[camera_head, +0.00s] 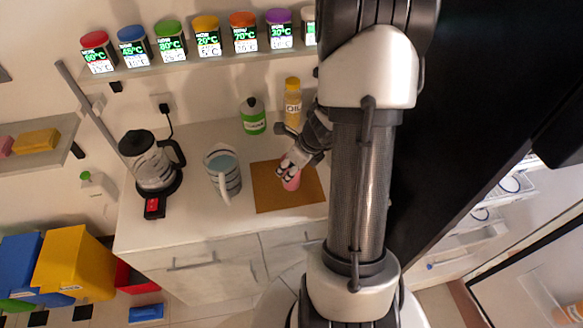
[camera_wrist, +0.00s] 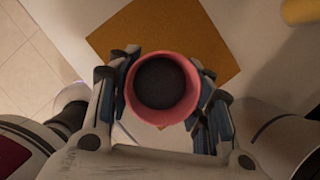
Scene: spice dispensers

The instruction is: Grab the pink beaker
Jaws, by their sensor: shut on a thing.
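The pink beaker (camera_wrist: 186,108) sits between the two fingers of my gripper (camera_wrist: 163,95) in the wrist view. The fingers press on it from both sides. I look down into its round mouth, and the inside is dark. In the head view the pink beaker (camera_head: 291,181) shows below my gripper (camera_head: 286,170), over the brown mat (camera_head: 268,204). My fingers hide its upper part there. I cannot tell whether its base touches the mat.
A striped pitcher (camera_head: 222,172) and a coffee maker (camera_head: 150,165) stand left on the white counter. A green-labelled bottle (camera_head: 253,117) and a yellow oil bottle (camera_head: 293,100) stand behind. Several coloured-lid dispensers line the shelf (camera_head: 150,69) above.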

